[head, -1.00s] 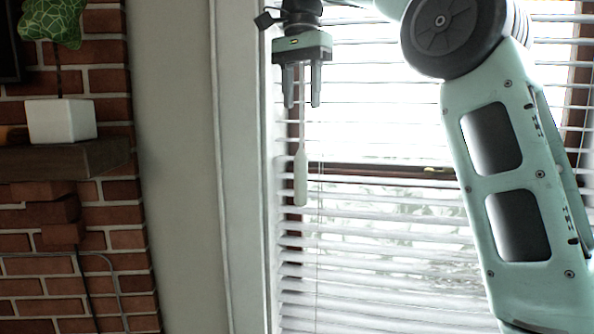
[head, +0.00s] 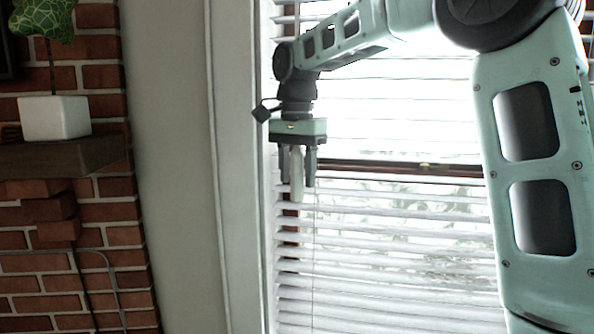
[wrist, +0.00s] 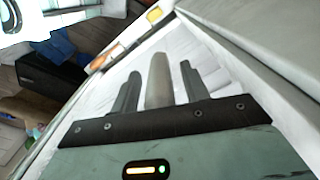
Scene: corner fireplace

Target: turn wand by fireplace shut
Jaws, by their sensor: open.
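The wand (head: 297,177) is a pale, thin paddle-shaped handle hanging in front of the window blinds (head: 390,235), near their left edge. My gripper (head: 297,180) points down at the wand, with its two dark fingers apart, one on each side of it in the head view. In the wrist view the wand (wrist: 158,82) shows as a pale rounded bar between the open fingers of my gripper (wrist: 157,85). Gaps show on both sides of it. The wand's upper part is hidden behind my gripper and wrist.
The white window frame (head: 238,200) runs upright just left of the wand. A brick fireplace (head: 105,215) with a wooden mantel (head: 75,155) and a white pot (head: 55,117) stands at the far left. A thin cord hangs beside the wand.

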